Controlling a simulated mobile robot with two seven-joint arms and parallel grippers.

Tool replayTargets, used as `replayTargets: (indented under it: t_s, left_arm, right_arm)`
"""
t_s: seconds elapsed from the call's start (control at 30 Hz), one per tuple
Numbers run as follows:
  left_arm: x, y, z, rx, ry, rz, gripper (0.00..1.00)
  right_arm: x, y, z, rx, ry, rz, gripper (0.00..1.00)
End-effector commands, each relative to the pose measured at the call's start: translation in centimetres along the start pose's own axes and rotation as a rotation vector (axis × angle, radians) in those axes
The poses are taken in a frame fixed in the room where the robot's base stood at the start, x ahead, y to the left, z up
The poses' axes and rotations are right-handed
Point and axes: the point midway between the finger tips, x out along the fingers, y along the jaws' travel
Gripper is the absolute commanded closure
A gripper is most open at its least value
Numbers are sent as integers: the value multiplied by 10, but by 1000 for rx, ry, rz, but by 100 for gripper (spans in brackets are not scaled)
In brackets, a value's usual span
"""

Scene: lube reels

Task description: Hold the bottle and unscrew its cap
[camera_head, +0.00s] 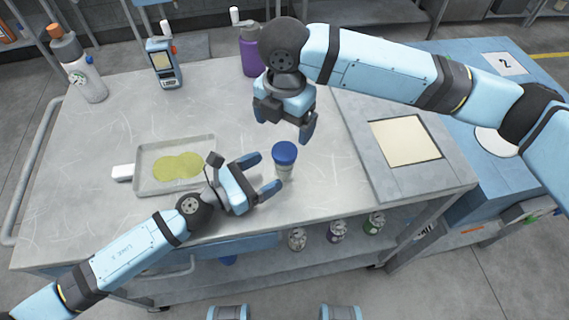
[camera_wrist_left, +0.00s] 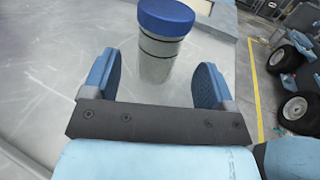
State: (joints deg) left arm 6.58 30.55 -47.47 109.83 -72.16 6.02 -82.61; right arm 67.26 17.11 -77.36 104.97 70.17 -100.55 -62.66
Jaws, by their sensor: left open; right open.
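The bottle (camera_head: 284,172) stands upright on the metal cart top, with a blue cap (camera_head: 285,152) on it. In the left wrist view the pale bottle body (camera_wrist_left: 157,62) and its blue cap (camera_wrist_left: 166,17) show beyond the fingers. My left gripper (camera_head: 264,174) is open, its fingers pointing at the bottle from the left; in the left wrist view its fingertips (camera_wrist_left: 161,72) are spread on either side of the line to the bottle. My right gripper (camera_head: 284,122) is open and empty, above and behind the bottle, pointing down. I cannot tell its exact height over the cap.
A white bottle with an orange cap (camera_head: 85,77), a handheld meter (camera_head: 163,66) and a purple bottle (camera_head: 250,52) stand at the back. A grey panel (camera_head: 380,185) is at the right. Several cans sit below.

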Motion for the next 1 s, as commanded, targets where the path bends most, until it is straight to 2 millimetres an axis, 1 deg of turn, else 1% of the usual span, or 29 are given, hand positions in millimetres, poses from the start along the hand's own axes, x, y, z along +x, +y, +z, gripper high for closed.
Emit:
replayTargets:
  t_s: [0.1,0.3,0.4,0.53,0.77,0.8,0.97,1.0]
  left_arm:
    - [17,0,1,2,-2,-2,21]
    - [40,1,1,1,-2,0,21]
    - [48,0,1,0,-2,0,21]
    - [52,0,0,-1,-1,1,21]
    - [53,0,0,-1,-1,0,21]
    - [53,0,0,-1,-1,1,23]
    - [53,0,0,-1,-1,1,60]
    - [53,0,0,-1,-1,1,69]
  right_arm:
    - [0,0,0,0,0,0,11]
    - [0,0,0,0,0,0,11]
    - [0,0,0,0,0,0,11]
    - [0,0,0,0,0,0,11]
    - [0,0,0,0,0,0,11]
    - [0,0,0,0,0,0,11]
    - [0,0,0,0,0,0,11]
    - [0,0,0,0,0,0,11]
